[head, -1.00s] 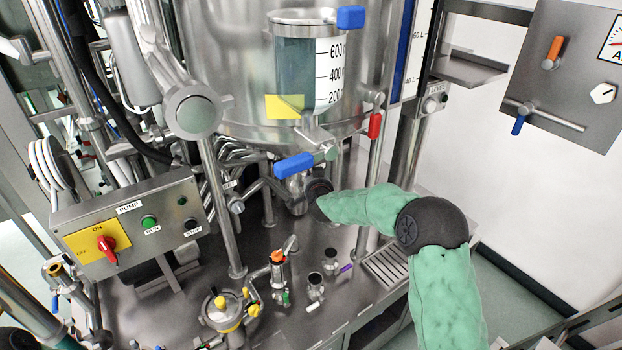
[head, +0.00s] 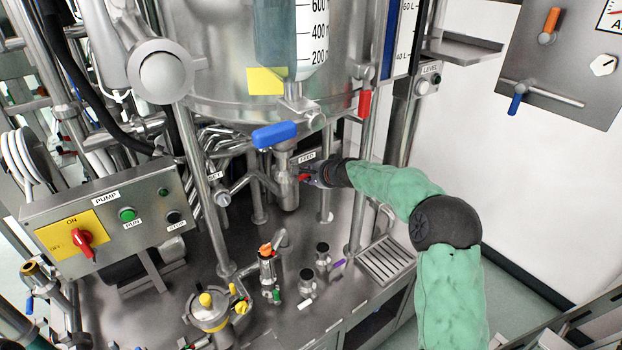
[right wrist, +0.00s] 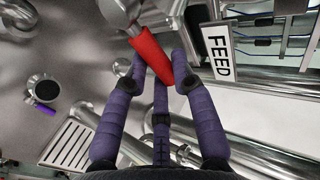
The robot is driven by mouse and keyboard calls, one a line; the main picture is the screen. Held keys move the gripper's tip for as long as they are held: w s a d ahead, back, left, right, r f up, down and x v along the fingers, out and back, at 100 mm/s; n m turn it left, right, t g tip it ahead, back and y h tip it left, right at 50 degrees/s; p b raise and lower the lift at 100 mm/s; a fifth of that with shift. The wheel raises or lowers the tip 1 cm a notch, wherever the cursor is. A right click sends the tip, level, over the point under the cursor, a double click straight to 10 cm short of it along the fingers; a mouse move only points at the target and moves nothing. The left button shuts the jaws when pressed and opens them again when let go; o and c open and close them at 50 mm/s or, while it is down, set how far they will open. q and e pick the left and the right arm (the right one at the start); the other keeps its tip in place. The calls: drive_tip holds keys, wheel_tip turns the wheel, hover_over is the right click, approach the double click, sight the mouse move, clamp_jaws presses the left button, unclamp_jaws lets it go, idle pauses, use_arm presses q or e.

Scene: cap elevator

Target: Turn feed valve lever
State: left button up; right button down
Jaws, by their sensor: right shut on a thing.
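The red feed valve lever (right wrist: 152,54) is in the right wrist view, between the purple fingers of my right gripper (right wrist: 157,66). The fingers are closed around the lever's grip. A white FEED label (right wrist: 220,52) stands beside it on the right. In the head view the lever (head: 303,178) shows as a small red patch beside the steel feed pipe (head: 286,186), under the FEED label (head: 307,157). My right gripper (head: 312,176) reaches it from the right and partly hides it. My left gripper is not in view.
A blue-handled lever (head: 274,135) is just above and left of my right gripper. A red-handled lever (head: 365,102) hangs above my right wrist. The pump panel (head: 120,222) is at left. Small fittings (head: 307,283) stand on the steel deck below, beside a drain grate (head: 386,258).

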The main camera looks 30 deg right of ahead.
drive_tip(key=shift+f+m+y+b, duration=0.3)
drive_tip(key=shift+y+b, duration=0.1)
drive_tip(key=shift+b, duration=0.05)
idle(0.3)
drive_tip(key=c, duration=1)
unclamp_jaws()
drive_tip(key=v, duration=1.2)
